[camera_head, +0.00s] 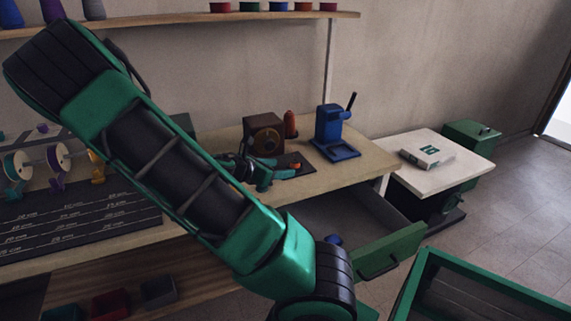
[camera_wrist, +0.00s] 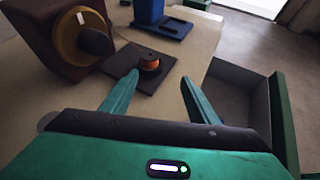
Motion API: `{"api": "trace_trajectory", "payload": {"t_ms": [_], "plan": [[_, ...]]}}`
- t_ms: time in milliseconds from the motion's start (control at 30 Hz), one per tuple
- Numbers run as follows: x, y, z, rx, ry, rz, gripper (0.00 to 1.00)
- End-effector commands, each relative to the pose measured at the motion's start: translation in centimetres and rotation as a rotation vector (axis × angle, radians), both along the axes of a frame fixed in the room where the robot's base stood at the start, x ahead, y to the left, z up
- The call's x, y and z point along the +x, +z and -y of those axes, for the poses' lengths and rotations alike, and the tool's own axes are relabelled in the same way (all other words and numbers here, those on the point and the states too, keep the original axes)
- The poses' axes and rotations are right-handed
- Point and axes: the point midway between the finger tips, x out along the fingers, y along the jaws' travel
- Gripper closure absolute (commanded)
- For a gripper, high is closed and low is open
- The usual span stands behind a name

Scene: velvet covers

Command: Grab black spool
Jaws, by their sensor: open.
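A small spool (camera_wrist: 150,63) with a black top and orange winding stands upright on a dark square pad (camera_wrist: 134,84) on the workbench. In the head view the spool (camera_head: 296,166) is small, just beyond the finger ends. My gripper (camera_wrist: 160,79) is open and empty, with two teal fingers. In the wrist view the spool appears just past the fingertips, nearer the left finger, and does not look to be between them. In the head view my gripper (camera_head: 272,173) is low over the bench, partly hidden by my arm.
A brown box with a yellow disc (camera_wrist: 81,37) stands left of the pad, close by. A blue stand (camera_head: 337,138) is behind right. An open drawer (camera_head: 385,252) juts out below the bench's front edge. A green-rimmed bin (camera_head: 490,290) is at lower right.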

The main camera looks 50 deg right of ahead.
Motion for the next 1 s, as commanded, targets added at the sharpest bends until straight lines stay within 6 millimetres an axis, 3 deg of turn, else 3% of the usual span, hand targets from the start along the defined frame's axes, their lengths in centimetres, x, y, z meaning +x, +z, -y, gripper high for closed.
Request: {"api": "trace_trajectory", "payload": {"t_ms": [267, 533, 767, 1000], "plan": [[1.5, 0.5, 0.5, -0.057, 0.075, -0.069, 0.45], [1.8, -0.9, 3.5, -0.057, 0.082, -0.066, 0.45], [1.8, -1.5, 4.9, -0.055, 0.083, -0.066, 0.45], [1.7, -2.6, 8.0, -0.056, 0.080, -0.066, 0.45]]}}
